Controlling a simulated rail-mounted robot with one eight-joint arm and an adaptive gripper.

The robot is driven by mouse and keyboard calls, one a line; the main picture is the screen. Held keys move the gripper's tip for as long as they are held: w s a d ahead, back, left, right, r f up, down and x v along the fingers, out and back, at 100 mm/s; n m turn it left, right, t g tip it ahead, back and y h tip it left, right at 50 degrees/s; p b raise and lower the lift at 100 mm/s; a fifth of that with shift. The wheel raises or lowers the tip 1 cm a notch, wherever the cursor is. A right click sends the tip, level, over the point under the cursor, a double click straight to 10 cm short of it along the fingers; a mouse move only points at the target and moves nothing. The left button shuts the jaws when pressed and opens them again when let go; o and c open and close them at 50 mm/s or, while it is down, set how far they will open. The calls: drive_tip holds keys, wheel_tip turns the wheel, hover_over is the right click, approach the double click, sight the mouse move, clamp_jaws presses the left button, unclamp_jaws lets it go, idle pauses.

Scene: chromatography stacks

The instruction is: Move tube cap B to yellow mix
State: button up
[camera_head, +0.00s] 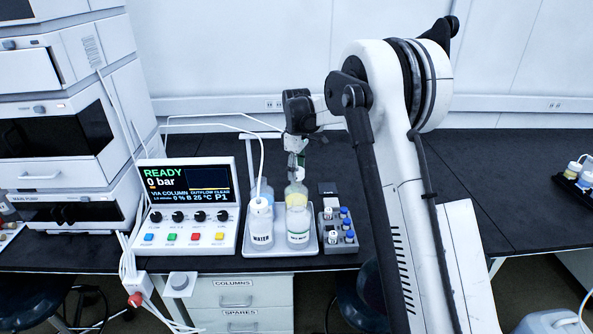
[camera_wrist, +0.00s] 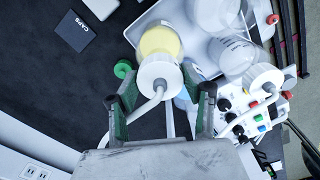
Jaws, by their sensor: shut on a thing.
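My gripper (camera_head: 297,158) is above the yellow bottle (camera_head: 296,192) at the back of the bottle tray. In the wrist view my gripper (camera_wrist: 167,86) has its green-edged fingers closed on the white tube cap (camera_wrist: 158,73), with a pale tube bending away from it. The cap overlaps the edge of the yellow bottle (camera_wrist: 160,41) in that view. I cannot tell whether it touches the bottle's mouth. In the head view the cap is not clear behind the fingers. Another white cap with a tube (camera_head: 260,205) sits on the water bottle (camera_head: 261,228).
A labelled bottle (camera_head: 298,232) stands in front of the yellow one on the grey tray (camera_head: 250,247). A vial rack (camera_head: 326,238) is to the right, a control panel (camera_head: 187,210) to the left. A green ring (camera_wrist: 123,69) and dark caps pad (camera_wrist: 71,35) lie near my gripper.

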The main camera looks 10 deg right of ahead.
drive_tip(key=shift+f, duration=0.25)
drive_tip(key=shift+f+b, duration=0.65)
drive_tip(key=shift+f, duration=0.1)
drive_tip(key=shift+f, duration=0.15)
drive_tip(key=shift+f+b, duration=0.35)
drive_tip(key=shift+b, duration=0.1)
drive_tip(key=o, duration=1.7)
drive_tip(key=shift+c, duration=0.2)
drive_tip(key=shift+r, duration=0.15)
drive_tip(key=shift+r+p, duration=1.3)
drive_tip(key=shift+r, duration=2.1)
